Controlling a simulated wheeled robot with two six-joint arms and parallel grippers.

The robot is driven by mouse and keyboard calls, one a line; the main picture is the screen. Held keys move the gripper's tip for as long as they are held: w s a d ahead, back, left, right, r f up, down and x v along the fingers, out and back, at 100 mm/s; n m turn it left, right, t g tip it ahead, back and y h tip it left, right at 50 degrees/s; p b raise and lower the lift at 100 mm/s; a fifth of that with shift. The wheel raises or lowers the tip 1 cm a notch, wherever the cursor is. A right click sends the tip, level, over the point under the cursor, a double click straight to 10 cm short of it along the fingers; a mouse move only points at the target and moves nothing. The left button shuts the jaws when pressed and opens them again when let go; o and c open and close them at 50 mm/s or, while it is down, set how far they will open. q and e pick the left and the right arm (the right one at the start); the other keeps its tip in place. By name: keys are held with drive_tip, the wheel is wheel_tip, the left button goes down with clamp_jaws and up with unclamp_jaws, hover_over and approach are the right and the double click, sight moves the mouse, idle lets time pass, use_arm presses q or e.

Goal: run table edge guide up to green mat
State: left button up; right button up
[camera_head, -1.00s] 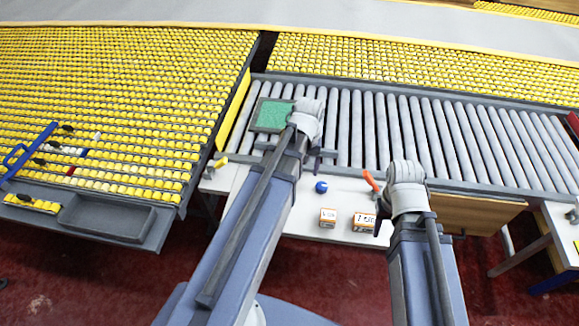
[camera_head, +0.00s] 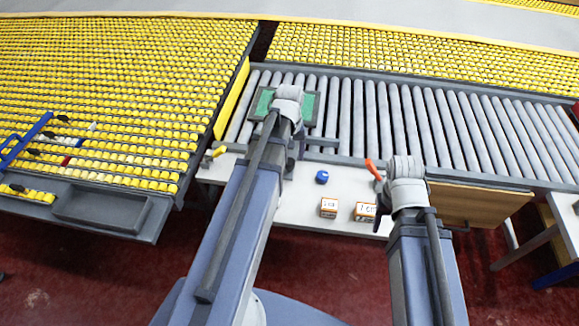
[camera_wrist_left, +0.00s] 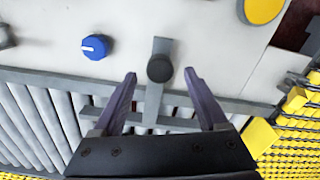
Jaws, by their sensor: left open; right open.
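The green mat (camera_head: 263,103) lies in a dark frame on the left end of the roller conveyor, partly hidden behind my left wrist. The table edge guide is a grey T-shaped bar (camera_wrist_left: 185,122) with a round black knob (camera_wrist_left: 160,68) on its stem; part of its bar shows in the head view (camera_head: 325,142), on the near side of the mat with a gap between. My left gripper (camera_wrist_left: 160,74) is open, one purple finger on each side of the knob, with visible gaps. My right gripper (camera_head: 381,202) is open over the table, its fingers mostly hidden.
A blue dial (camera_head: 322,177), two small orange-and-white boxes (camera_head: 329,207) (camera_head: 365,211) and an orange-red lever (camera_head: 373,169) are on the white table. A yellow knob (camera_head: 219,152) is at its left end. A wooden board (camera_head: 470,203) is at right. Rollers (camera_head: 400,125) right of the mat are clear.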

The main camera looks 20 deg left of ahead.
sight(289, 161)
use_arm(q)
wheel_tip(289, 161, down, 4)
drive_tip(key=b, duration=0.2)
drive_tip(key=shift+r+b, duration=0.2)
drive_tip(key=shift+b, duration=0.1)
clamp_jaws()
idle(0.3)
idle(0.8)
